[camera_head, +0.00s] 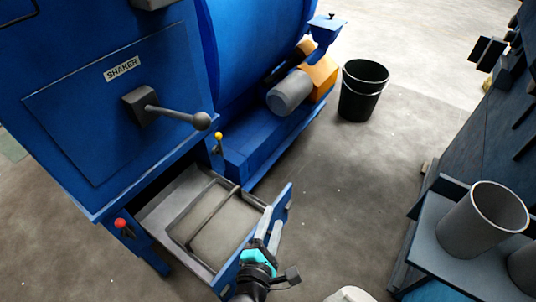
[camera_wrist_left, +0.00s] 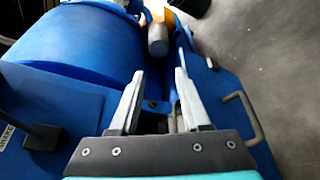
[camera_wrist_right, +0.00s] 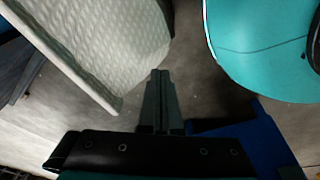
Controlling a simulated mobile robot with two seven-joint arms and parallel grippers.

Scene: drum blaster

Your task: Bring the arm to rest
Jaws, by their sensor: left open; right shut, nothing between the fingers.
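My left gripper (camera_head: 268,230) is open over the front end of a pulled-out drawer (camera_head: 165,205) in the blue shaker machine. In the left wrist view its two fingers (camera_wrist_left: 157,85) stand apart with nothing held between them. The drawer front's grey handle (camera_wrist_left: 243,118) is to the right of the fingers, apart from them. My right gripper (camera_wrist_right: 158,78) is shut and empty in the right wrist view. I cannot make out its fingers in the head view.
The blue machine (camera_head: 75,75) carries a shaker lever (camera_head: 175,112), with a red knob (camera_head: 120,223) and a yellow knob (camera_head: 218,135) lower down. A black bucket (camera_head: 362,92) stands on the floor behind. A grey cup (camera_head: 482,222) stands on the right-hand shelf (camera_head: 430,235). The middle floor is clear.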

